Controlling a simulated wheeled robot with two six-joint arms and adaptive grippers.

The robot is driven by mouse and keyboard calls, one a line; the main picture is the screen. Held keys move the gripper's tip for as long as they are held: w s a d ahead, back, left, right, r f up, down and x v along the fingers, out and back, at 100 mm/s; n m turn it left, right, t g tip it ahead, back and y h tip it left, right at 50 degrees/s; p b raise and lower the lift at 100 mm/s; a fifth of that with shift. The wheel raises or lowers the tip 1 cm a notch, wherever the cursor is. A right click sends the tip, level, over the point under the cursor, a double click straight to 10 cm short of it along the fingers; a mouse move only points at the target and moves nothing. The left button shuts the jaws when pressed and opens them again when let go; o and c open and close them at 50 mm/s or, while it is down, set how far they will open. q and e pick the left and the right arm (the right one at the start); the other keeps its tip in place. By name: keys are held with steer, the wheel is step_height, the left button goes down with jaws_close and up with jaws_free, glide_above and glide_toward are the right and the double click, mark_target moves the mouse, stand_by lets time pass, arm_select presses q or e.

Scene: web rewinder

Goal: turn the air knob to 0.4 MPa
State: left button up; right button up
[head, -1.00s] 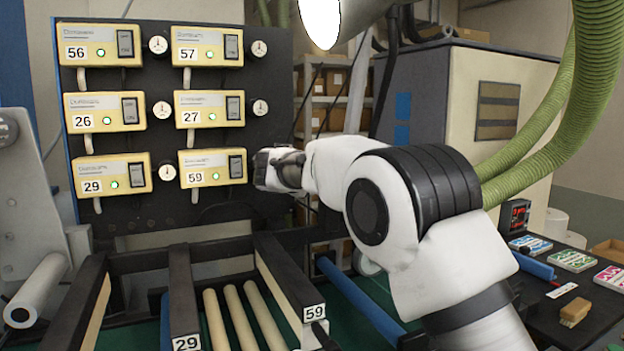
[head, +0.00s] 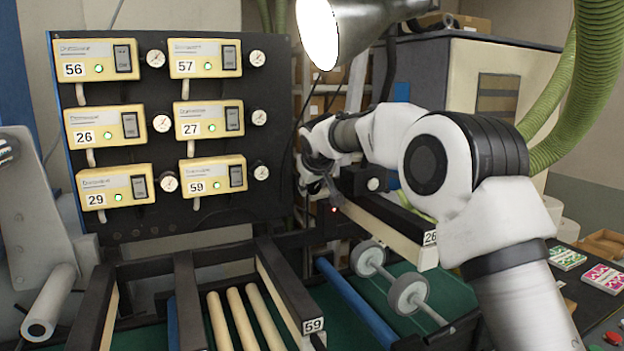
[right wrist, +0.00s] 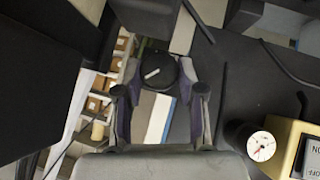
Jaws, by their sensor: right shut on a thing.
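In the right wrist view, a round black knob (right wrist: 158,70) with a white pointer line sits between the two fingers of my right gripper (right wrist: 160,92). The fingers are shut on its sides. In the head view my right gripper (head: 312,172) is at the right edge of the dark panel, and the knob is hidden behind it. A white dial gauge (right wrist: 260,146) shows at lower right in the right wrist view; its reading is too small to tell. My left gripper is not in view.
The dark panel (head: 225,222) carries several yellow boxes with switches and small gauges, such as box 59 (head: 212,177). A lamp (head: 335,30) hangs above my right arm. A beam labelled 26 (head: 400,232) and rollers lie below it. Green hoses (head: 560,110) hang at right.

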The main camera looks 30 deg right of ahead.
steer(key=shift+w+r+y, duration=0.1)
steer(key=shift+r+y, duration=0.15)
steer(key=shift+y, duration=0.05)
steer(key=o, duration=1.1)
steer(key=shift+d+f, duration=0.1)
steer(key=shift+o, duration=0.2)
steer(key=shift+w+f, duration=0.2)
steer(key=shift+f, duration=0.05)
steer(key=v, duration=1.2)
steer(key=shift+w+d, duration=0.1)
